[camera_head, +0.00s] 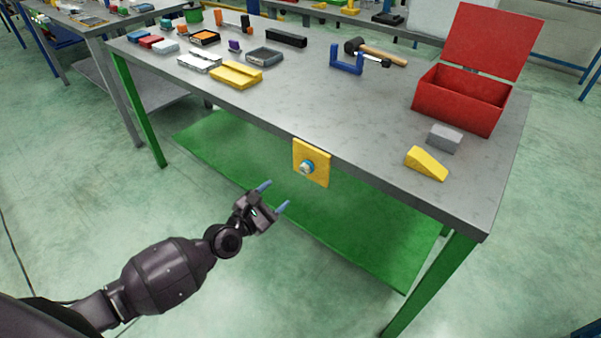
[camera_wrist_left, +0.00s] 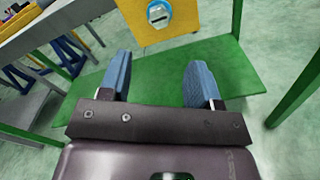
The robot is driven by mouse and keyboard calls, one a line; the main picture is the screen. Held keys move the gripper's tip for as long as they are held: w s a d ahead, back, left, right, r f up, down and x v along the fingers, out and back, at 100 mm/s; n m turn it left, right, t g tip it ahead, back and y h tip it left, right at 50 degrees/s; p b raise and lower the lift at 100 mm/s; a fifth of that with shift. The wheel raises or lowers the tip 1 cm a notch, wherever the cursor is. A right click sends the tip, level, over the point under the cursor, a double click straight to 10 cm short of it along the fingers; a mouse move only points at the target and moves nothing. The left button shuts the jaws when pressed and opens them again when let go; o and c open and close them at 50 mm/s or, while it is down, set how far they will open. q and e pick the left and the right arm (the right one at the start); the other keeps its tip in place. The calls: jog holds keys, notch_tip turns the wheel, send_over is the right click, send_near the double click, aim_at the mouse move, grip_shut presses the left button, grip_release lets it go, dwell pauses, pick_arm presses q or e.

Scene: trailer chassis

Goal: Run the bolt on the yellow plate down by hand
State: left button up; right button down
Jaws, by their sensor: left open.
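The yellow plate (camera_head: 316,172) is fixed upright at the front edge of the workbench. The bolt (camera_head: 307,167), with a blue ring around its light head, sits in the plate's face. In the left wrist view the yellow plate (camera_wrist_left: 188,22) and the bolt (camera_wrist_left: 158,13) show at the top, beyond my fingers. My left gripper (camera_head: 274,195) is open and empty, in front of the plate, lower and to the left of it, apart from the bolt. It also shows in the left wrist view (camera_wrist_left: 157,78) with its blue fingers spread. My right gripper is out of view.
The workbench (camera_head: 300,100) carries a red open box (camera_head: 458,101), a yellow wedge (camera_head: 427,163), a grey block (camera_head: 444,138), a hammer (camera_head: 375,51), a blue bracket (camera_head: 347,61) and several trays. A green lower shelf (camera_head: 240,155) lies below. The space before the plate is clear.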

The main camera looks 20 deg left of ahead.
aim_at(303, 171)
pick_arm(q)
jog(key=x, duration=0.9)
jog(key=shift+w+f, duration=0.1)
jog(key=shift+w, duration=0.05)
jog(key=shift+w+d, duration=0.15)
jog(key=shift+w, duration=0.4)
jog(key=shift+w+d, duration=0.1)
jog(key=shift+w, duration=0.05)
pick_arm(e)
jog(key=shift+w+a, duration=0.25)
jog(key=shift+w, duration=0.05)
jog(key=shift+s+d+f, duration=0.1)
pick_arm(q)
jog(key=shift+c, duration=0.9)
jog(key=c, duration=0.7)
jog(key=shift+c, duration=0.2)
jog(key=shift+b, duration=0.3)
